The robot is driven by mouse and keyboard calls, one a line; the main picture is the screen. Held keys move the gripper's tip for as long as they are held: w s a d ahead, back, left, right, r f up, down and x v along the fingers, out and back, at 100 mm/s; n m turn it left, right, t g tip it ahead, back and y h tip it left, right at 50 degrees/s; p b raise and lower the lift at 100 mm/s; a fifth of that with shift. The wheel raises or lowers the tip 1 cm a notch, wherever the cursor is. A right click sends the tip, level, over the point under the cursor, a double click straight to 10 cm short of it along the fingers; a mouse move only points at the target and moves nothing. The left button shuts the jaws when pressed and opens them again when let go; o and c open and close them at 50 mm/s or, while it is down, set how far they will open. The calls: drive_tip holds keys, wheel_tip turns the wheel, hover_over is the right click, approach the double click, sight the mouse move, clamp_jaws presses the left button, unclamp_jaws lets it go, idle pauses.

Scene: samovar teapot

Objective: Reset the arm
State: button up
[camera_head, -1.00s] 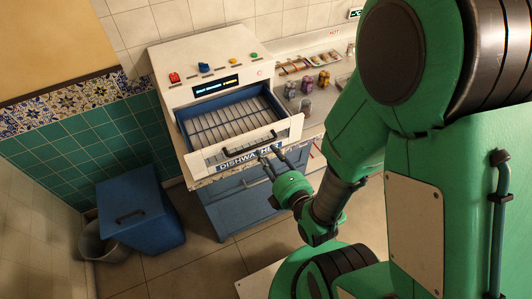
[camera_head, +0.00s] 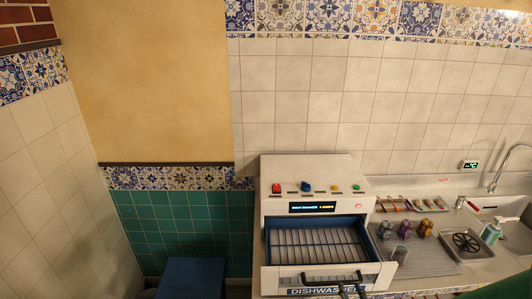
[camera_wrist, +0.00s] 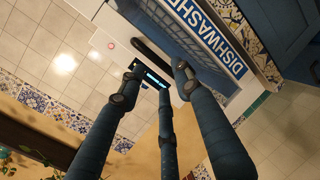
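My gripper (camera_wrist: 160,84) shows in the wrist view as several long dark blue fingers, spread apart with nothing between them. The dishwasher (camera_head: 320,187) stands against the tiled wall, its front open and a slatted rack (camera_head: 315,245) inside, which looks empty. Its black door handle (camera_head: 331,280) is on the open front and also shows in the wrist view (camera_wrist: 158,52), just beyond the fingertips. I cannot tell whether a finger touches it. In the head view only dark fingertips show at the bottom edge below the handle; the rest of my arm is out of frame.
Right of the dishwasher, the counter holds several small patterned cups (camera_head: 425,229), a ribbed drying mat (camera_head: 432,263), a spice tray (camera_head: 412,204), a soap bottle (camera_head: 491,230) and a sink (camera_head: 510,212). A blue bin (camera_head: 190,279) stands at lower left.

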drive_tip(key=m, duration=0.1)
drive_tip(key=w+d+r+m+g, duration=0.1)
drive_tip(key=w+r+m, duration=0.1)
drive_tip(key=shift+w+d+r+m+g+h, duration=0.2)
drive_tip(key=shift+w+m+g+h, duration=0.05)
drive_tip(key=shift+m+g+h, duration=0.05)
wheel_tip(320, 180, up, 11)
drive_tip(key=s+a+m+g, duration=0.2)
drive_tip(key=m+g, duration=0.2)
drive_tip(key=m, duration=0.3)
drive_tip(key=s+a+r+m+g, duration=0.1)
drive_tip(key=s+r+m, duration=0.2)
drive_tip(key=s+r, duration=0.2)
drive_tip(key=s+a+r+m+g+y, duration=0.1)
drive_tip(key=s+a+r+m+g, duration=0.1)
drive_tip(key=s+r, duration=0.4)
drive_tip(key=s, duration=0.3)
drive_tip(key=shift+r+m+g, duration=0.25)
drive_tip(key=shift+m+g, duration=0.05)
drive_tip(key=shift+m, duration=0.1)
drive_tip(key=shift+w+a, duration=0.1)
